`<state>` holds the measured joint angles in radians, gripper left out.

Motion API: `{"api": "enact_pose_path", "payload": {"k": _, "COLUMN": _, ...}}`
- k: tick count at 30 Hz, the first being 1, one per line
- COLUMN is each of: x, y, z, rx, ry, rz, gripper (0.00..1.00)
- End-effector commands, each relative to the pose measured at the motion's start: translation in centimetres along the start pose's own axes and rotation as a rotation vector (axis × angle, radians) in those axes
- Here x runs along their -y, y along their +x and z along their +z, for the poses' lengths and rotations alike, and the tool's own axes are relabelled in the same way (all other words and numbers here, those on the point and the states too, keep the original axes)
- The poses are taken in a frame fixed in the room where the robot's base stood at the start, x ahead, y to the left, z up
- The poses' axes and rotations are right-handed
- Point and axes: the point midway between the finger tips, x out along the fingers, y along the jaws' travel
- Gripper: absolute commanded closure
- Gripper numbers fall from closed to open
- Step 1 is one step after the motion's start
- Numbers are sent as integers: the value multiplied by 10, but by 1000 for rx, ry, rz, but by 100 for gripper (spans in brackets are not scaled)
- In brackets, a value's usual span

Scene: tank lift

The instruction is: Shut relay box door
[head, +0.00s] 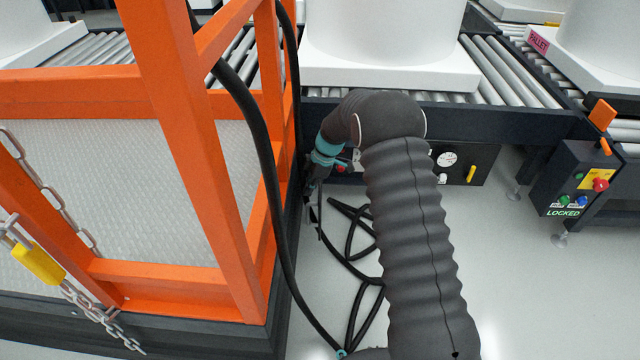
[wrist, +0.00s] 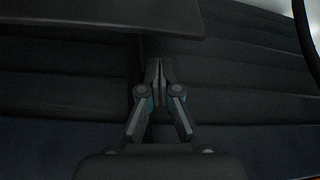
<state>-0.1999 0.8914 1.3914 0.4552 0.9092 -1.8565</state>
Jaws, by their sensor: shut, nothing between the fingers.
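My gripper (head: 313,190) hangs low beside the orange lift frame, below the conveyor edge, partly hidden by my arm in the head view. In the wrist view my gripper (wrist: 157,72) is shut with nothing between its fingers. A dark flat panel (wrist: 95,18) fills the upper left of that view, just beyond the fingertips; I cannot tell whether it is the relay box door. In the head view a black panel (head: 478,160) with a gauge and a yellow handle sits under the conveyor, partly behind my arm. No relay box door can be made out for certain.
The orange frame (head: 190,150) stands close left of my gripper. Black cables (head: 350,250) lie on the floor below it. A roller conveyor (head: 510,75) carries white tanks. A control box (head: 575,185) reading LOCKED is at right. Floor right of my arm is clear.

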Motion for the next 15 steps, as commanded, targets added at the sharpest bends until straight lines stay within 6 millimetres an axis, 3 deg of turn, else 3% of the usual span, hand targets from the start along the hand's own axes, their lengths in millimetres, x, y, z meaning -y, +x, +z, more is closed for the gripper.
{"api": "enact_pose_path", "payload": {"k": 6, "x": 0, "y": 36, "z": 2, "rx": 1, "ry": 3, "rz": -1, "gripper": 100}}
{"api": "enact_pose_path", "payload": {"k": 15, "x": 0, "y": 56, "z": 2, "rx": 0, "ry": 5, "rz": 1, "gripper": 100}}
